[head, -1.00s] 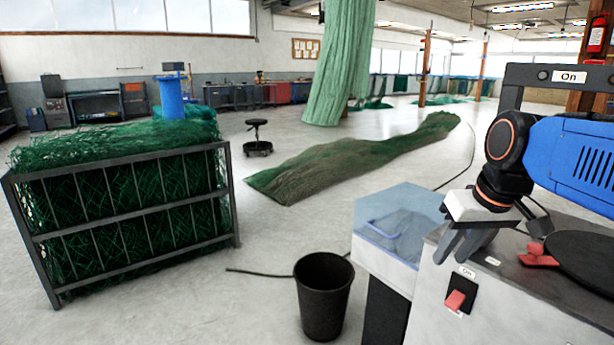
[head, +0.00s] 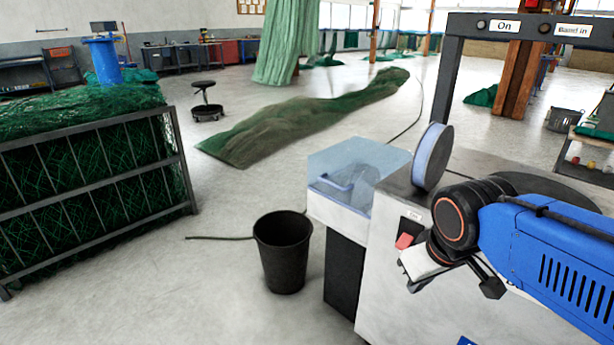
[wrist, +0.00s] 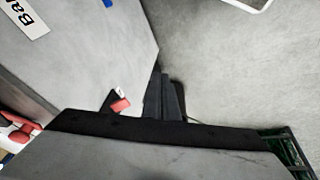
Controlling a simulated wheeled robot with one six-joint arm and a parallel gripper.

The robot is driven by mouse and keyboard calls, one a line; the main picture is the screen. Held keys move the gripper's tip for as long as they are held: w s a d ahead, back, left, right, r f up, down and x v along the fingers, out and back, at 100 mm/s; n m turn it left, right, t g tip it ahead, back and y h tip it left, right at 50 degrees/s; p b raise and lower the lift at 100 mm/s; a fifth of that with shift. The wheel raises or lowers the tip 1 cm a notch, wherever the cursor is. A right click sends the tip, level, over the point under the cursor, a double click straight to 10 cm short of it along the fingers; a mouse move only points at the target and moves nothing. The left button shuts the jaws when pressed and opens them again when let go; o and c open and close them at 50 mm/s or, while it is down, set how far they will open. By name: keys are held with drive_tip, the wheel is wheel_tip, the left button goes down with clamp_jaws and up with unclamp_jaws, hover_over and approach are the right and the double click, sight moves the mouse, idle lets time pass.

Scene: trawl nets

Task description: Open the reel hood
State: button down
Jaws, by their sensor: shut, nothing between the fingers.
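The reel hood (head: 372,158) is a clear bluish cover with a blue handle (head: 333,184) on its near side. It sits closed on a pale box on a dark post, at the left of the grey machine (head: 400,305). My gripper (head: 413,285) is shut and empty, in front of the machine just below the red switch (head: 404,241), to the right of and nearer than the hood. It is apart from the hood and handle. In the wrist view, dark fingers (wrist: 165,97) appear together near the centre; the hood is not clearly visible there.
A black bin (head: 283,262) stands on the floor left of the hood's post. A dark arch frame (head: 447,95) rises over the machine, beside an upright reel disc (head: 432,158). A net crate (head: 188,180) stands at left.

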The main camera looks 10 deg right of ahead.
drive_tip(key=w+a+n+g+h, duration=0.1)
drive_tip(key=w+a+n+h, duration=0.2)
drive_tip(key=w+n+h, duration=0.85)
drive_tip(key=w+a+f+n+t, duration=0.1)
drive_tip(key=w+a+n+t, duration=0.4)
drive_tip(key=w+a+n, duration=1.05)
drive_tip(key=w+d+m, duration=0.3)
drive_tip(key=w+d, duration=0.5)
drive_tip(key=w, duration=0.4)
drive_tip(key=shift+f+y, duration=0.15)
drive_tip(key=shift+y, duration=0.2)
drive_tip(key=shift+w+d, duration=0.1)
